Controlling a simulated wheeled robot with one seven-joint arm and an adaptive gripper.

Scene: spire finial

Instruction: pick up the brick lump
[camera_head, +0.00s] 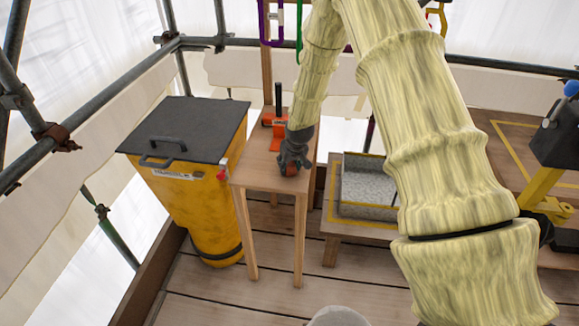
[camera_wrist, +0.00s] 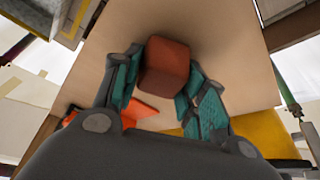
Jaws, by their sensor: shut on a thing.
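The brick lump (camera_wrist: 166,66) is a reddish-brown block with rounded edges, seen between the two teal-padded fingers in the wrist view. My gripper (camera_wrist: 160,85) is shut on it, with a finger on each side. In the head view my gripper (camera_head: 291,166) points down over the small wooden table (camera_head: 262,176), and only a little of the brick lump (camera_head: 290,170) shows below the fingers. I cannot tell whether the lump touches the tabletop.
An orange tool with a black upright handle (camera_head: 279,125) stands at the table's back. A yellow bin (camera_head: 187,205) with a dark lid (camera_head: 190,130) is close on the left. A grey stone-filled tray (camera_head: 365,185) sits to the right. Scaffold poles (camera_head: 105,90) edge the left.

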